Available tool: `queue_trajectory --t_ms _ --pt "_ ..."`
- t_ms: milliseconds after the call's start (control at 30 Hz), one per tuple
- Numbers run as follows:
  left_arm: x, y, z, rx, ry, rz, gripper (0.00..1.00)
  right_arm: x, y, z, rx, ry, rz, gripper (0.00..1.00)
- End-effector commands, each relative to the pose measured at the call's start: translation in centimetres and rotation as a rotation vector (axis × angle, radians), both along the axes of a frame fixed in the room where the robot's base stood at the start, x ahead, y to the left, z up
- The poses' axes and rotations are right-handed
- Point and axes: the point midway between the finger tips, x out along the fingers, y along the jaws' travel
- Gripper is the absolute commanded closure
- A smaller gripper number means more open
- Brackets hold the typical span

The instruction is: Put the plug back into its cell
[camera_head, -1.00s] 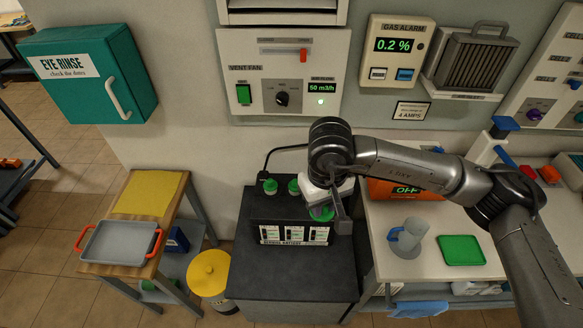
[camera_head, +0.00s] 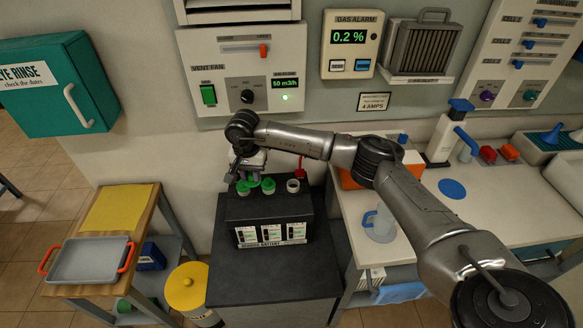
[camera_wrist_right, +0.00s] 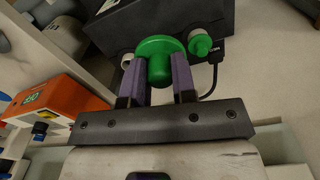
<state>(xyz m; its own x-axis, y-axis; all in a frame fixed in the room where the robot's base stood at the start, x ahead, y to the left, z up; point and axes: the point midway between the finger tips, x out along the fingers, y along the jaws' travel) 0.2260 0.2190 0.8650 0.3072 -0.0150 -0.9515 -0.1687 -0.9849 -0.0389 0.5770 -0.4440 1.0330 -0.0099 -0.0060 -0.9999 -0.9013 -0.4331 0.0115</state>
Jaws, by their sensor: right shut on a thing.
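My right gripper (camera_wrist_right: 158,85) is shut on a green plug (camera_wrist_right: 158,58) with a wide round top, between its purple fingers. In the head view this gripper (camera_head: 246,178) is over the back left part of the dark battery (camera_head: 270,212). The battery has a row of white cell necks. The rightmost neck (camera_head: 293,185) is open; green plugs (camera_head: 268,185) show farther left. In the wrist view a seated green plug (camera_wrist_right: 200,43) lies right of the held one, and a white neck (camera_wrist_right: 127,60) lies left. I cannot tell the gap below the held plug. My left gripper is out of view.
The battery stands on a dark bench (camera_head: 275,275). An orange box (camera_wrist_right: 45,103) is beside it. A jug (camera_head: 380,224) and a blue disc (camera_head: 452,189) are on the right table. A grey tray (camera_head: 88,260) lies on the wooden stand. The bench front is clear.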

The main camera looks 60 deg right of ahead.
Motion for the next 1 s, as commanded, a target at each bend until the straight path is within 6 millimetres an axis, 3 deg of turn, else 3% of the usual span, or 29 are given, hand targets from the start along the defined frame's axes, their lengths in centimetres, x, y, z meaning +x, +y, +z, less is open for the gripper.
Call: queue_trajectory --t_ms 33,200,400,600,1000 --pt "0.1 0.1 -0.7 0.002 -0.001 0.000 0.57 -0.3 -2.7 -1.6 -0.001 0.003 -0.090 0.97" --pt "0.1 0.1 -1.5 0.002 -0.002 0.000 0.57 -1.5 -9.4 -4.4 0.000 0.000 -0.326 0.97" --pt "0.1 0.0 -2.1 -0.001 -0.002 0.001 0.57 -3.1 -14.5 -6.3 0.001 -0.004 -0.501 0.97" --pt "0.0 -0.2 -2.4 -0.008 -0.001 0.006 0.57 -3.9 -16.5 -7.0 0.002 -0.005 -0.572 0.97" --pt "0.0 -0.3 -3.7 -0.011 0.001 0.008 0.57 -4.0 -16.8 -8.7 0.002 -0.005 -0.582 0.97"
